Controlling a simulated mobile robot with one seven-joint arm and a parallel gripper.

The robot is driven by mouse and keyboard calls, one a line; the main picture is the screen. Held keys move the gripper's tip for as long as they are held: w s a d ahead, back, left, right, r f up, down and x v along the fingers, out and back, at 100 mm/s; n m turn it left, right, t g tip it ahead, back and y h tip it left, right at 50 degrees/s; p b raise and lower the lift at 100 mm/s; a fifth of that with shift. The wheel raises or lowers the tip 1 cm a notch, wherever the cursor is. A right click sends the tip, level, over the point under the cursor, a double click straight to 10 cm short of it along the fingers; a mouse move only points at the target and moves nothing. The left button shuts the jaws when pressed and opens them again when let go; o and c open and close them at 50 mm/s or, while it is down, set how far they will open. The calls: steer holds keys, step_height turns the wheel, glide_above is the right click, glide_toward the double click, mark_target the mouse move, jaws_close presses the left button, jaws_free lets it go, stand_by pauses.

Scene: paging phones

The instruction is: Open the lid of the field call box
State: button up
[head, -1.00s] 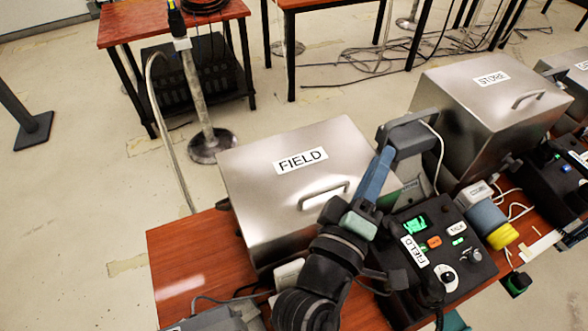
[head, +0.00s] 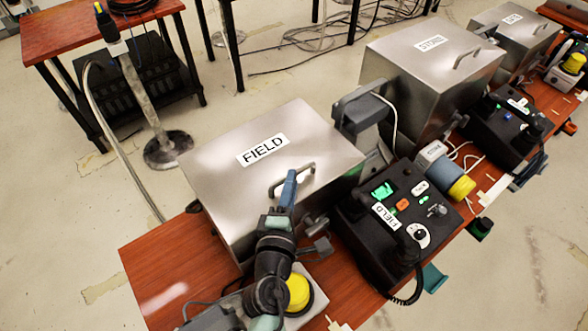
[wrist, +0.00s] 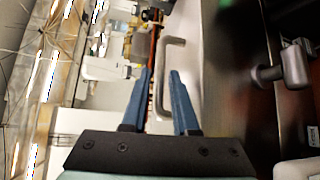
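The field call box (head: 225,170) is a brushed-metal box with a white FIELD label (head: 263,150) on its flat lid, which is closed. A metal bar handle (head: 308,168) stands at the lid's front edge. My gripper (head: 289,181) is at this handle, its blue fingers partly covering it. In the wrist view my gripper (wrist: 161,72) has its two fingers apart, and the handle (wrist: 158,85) shows between and just beyond the tips. I cannot tell whether a finger touches it.
A black FIELD phone unit (head: 375,235) with a cord stands right of the box. A metal STORE box (head: 395,70) and another black unit (head: 495,125) stand farther right. A yellow-topped item (head: 298,292) is beside my arm. The bench's left end (head: 160,260) is bare.

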mark_target(271, 167)
steer(key=shift+x, duration=1.95)
jaws_close()
